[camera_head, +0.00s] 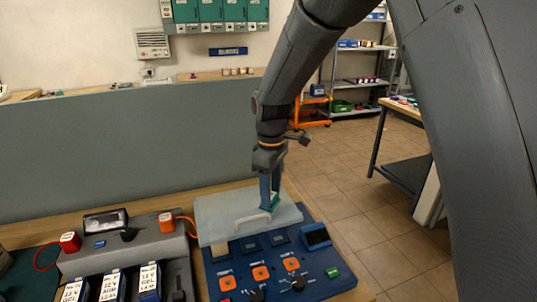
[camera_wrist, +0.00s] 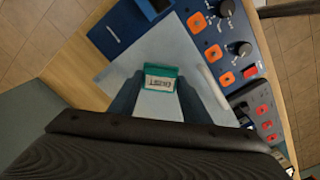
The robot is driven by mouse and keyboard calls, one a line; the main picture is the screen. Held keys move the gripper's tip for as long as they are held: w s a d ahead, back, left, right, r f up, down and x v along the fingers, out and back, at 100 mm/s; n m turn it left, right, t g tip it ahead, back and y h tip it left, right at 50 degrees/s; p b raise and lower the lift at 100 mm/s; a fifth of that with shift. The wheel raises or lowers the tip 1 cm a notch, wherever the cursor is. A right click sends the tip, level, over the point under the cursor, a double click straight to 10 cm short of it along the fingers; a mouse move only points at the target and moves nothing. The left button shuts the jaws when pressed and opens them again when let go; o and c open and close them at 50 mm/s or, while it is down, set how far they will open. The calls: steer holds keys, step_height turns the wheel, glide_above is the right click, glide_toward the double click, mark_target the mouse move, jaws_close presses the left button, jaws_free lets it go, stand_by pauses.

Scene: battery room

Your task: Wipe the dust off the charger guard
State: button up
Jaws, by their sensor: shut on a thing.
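The charger guard (camera_head: 222,207) is a pale, see-through panel with a white handle (camera_head: 252,223). It lies over the back part of the blue charger (camera_head: 225,283). In the wrist view the guard (camera_wrist: 137,62) stretches beneath my gripper. My gripper (camera_head: 271,196) points down over the guard's right half. It is shut on a small teal block with a white label (camera_wrist: 160,82), which sits between the fingers. The block is at or just above the panel; I cannot tell if they touch. No dust can be made out on the panel.
Left of the charger stands a grey unit (camera_head: 135,247) with labelled batteries and orange-red knobs. An orange cable (camera_head: 187,222) runs from it towards the charger. A grey partition (camera_head: 110,155) rises behind the bench. Tiled floor (camera_head: 345,190) lies open to the right.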

steer(key=shift+w+d, duration=0.1)
steer(key=shift+d, duration=0.35)
steer(key=shift+w+r+p, duration=0.1)
steer(key=shift+r+p, duration=0.15)
steer(key=shift+p, duration=0.1)
step_height(320, 180, up, 2)
steer(key=shift+a+r+p, duration=0.1)
steer(key=shift+p, duration=0.25)
steer(key=shift+r, duration=0.3)
steer(key=shift+r+p, duration=0.7)
steer(key=shift+p, duration=0.05)
steer(key=shift+r+p, duration=0.7)
steer(key=shift+r, duration=1)
